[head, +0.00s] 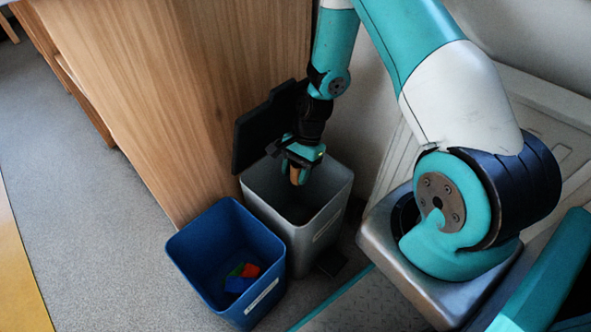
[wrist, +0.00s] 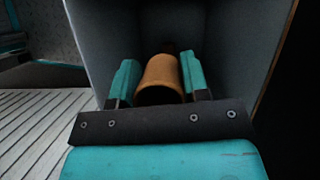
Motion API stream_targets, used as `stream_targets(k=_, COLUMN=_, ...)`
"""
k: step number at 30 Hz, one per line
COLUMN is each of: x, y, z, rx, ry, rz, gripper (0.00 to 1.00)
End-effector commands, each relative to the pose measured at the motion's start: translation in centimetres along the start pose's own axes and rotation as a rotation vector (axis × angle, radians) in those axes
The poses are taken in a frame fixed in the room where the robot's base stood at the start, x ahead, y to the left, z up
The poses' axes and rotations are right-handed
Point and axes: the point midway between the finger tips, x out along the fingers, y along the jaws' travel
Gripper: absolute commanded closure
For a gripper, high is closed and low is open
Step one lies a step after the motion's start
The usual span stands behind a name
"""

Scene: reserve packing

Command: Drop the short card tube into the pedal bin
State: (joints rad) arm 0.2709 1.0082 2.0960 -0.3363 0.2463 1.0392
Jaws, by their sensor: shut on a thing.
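The short card tube (wrist: 160,76) is brown and sits between the two teal fingers of my gripper (wrist: 160,82) in the wrist view. In the head view my gripper (head: 301,167) points down over the open top of the grey pedal bin (head: 318,222), shut on the tube (head: 296,175). The bin's black lid (head: 262,128) stands raised at the back. In the wrist view the bin's grey inner walls (wrist: 228,45) surround the tube. The bin's floor is mostly hidden.
A blue bin (head: 206,236) with a few coloured pieces (head: 240,277) in it stands against the grey bin's left front. A wooden cabinet (head: 170,90) rises behind both. The grey floor (head: 90,200) at left is clear.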

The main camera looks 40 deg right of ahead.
Motion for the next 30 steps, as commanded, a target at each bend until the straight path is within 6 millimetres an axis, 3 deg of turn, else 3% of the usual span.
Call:
stream_targets(k=1, x=1.3, y=0.0, z=-0.5, rx=0.000, ry=0.000, rz=0.000, gripper=0.80)
stream_targets(k=6, x=2.5, y=0.0, z=-1.1, rx=0.000, ry=0.000, rz=0.000, gripper=0.80)
stream_targets(k=15, x=2.5, y=0.0, z=-1.0, rx=0.000, ry=0.000, rz=0.000, gripper=0.80)
stream_targets(k=16, x=2.5, y=0.0, z=-1.0, rx=0.000, ry=0.000, rz=0.000, gripper=0.56)
stream_targets(k=20, x=2.5, y=0.0, z=-1.0, rx=0.000, ry=0.000, rz=0.000, gripper=0.28)
stream_targets(k=30, x=1.9, y=0.0, z=-1.0, rx=0.000, ry=0.001, rz=-0.001, gripper=0.28)
